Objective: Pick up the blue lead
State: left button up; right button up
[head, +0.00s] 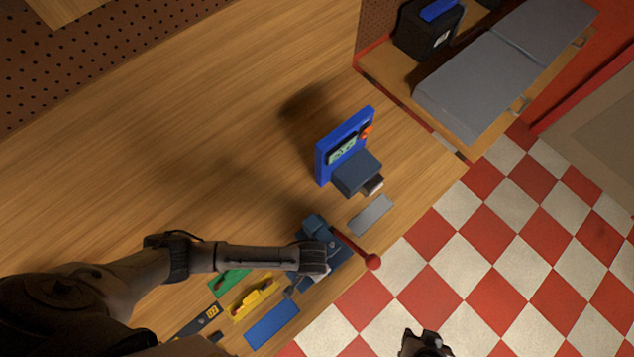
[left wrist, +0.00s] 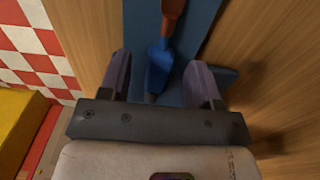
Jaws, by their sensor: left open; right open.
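In the left wrist view, my left gripper (left wrist: 160,66) is open, with a finger on each side of a blue piece (left wrist: 158,68). A reddish shaft (left wrist: 172,10) joins its upper end, and a dull blue surface lies below. I cannot tell for sure that this piece is the blue lead, or whether the fingers touch it. In the head view, my left gripper (head: 316,272) is over a dark blue fixture (head: 318,228) with a red ball-ended lever (head: 372,262), and my arm hides part of it. My right gripper (head: 426,344) is open over the floor at the bottom edge.
A blue panel (head: 322,168) with a dark box (head: 357,172) stands behind a grey plate (head: 371,214). The wooden bench (head: 190,130) is clear at the back left.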

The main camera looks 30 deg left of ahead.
pick_arm(q)
jog(key=shift+f, duration=0.65)
grip_shut()
jog(key=shift+r, duration=0.2)
